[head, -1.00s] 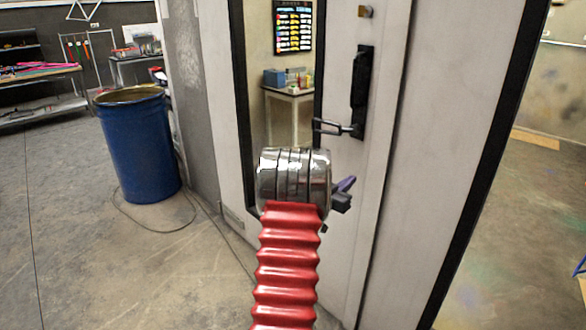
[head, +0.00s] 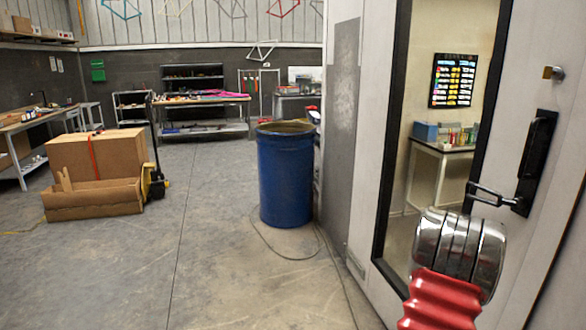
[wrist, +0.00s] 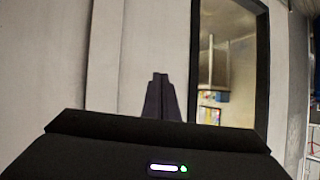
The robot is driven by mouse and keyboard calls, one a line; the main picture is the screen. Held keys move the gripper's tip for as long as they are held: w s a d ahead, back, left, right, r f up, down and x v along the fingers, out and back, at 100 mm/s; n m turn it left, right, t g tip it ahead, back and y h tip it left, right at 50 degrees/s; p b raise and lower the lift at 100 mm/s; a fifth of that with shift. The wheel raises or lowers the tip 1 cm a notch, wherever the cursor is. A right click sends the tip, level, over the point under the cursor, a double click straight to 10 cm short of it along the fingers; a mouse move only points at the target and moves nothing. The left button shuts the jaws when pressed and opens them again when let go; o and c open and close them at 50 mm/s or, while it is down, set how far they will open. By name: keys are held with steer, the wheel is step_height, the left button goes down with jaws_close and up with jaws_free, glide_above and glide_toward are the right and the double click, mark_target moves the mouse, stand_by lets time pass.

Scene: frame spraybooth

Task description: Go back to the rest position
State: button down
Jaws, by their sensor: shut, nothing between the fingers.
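My gripper shows in the wrist view (wrist: 161,78), its two dark fingers together with nothing between them. It points toward a pale panel, left of a dark-framed window (wrist: 197,60). In the head view my red bellows arm and its chrome end stand at the lower right, in front of the booth door (head: 513,70); the fingers are hidden there. The door's black handle (head: 536,155) is just above the chrome part in the picture. I cannot tell how far apart they are.
A blue drum (head: 286,180) stands left of the booth wall, with a cable on the floor beside it. A cardboard box (head: 98,155) and a pallet jack (head: 154,180) are at the left. Workbenches (head: 200,98) line the back. The concrete floor (head: 215,240) between is clear.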

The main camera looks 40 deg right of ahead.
steer(key=w+a+n+t+y, duration=0.4)
steer(key=w+a+y, duration=0.1)
steer(key=w+a, duration=1)
steer(key=w+a+r+n+y, duration=0.2)
steer(key=w+a, duration=0.2)
steer(key=a, duration=0.5)
steer(key=w+a+r+n+y, duration=0.2)
steer(key=w+a+r, duration=0.1)
steer(key=a, duration=0.6)
steer(key=s+a+r+n+y, duration=0.1)
steer(key=a+r+n, duration=0.3)
steer(key=a, duration=0.9)
steer(key=s+a+r+n+t+y, duration=0.1)
steer(key=a+r+n, duration=0.3)
steer(key=a, duration=1)
steer(key=s+a+r+n+t+y, duration=0.1)
steer(key=a+r, duration=0.4)
steer(key=a, duration=0.9)
steer(key=s+n, duration=0.1)
steer(key=n, duration=0.1)
steer(key=shift+s+r+n, duration=0.2)
steer(key=shift+r+n, duration=0.2)
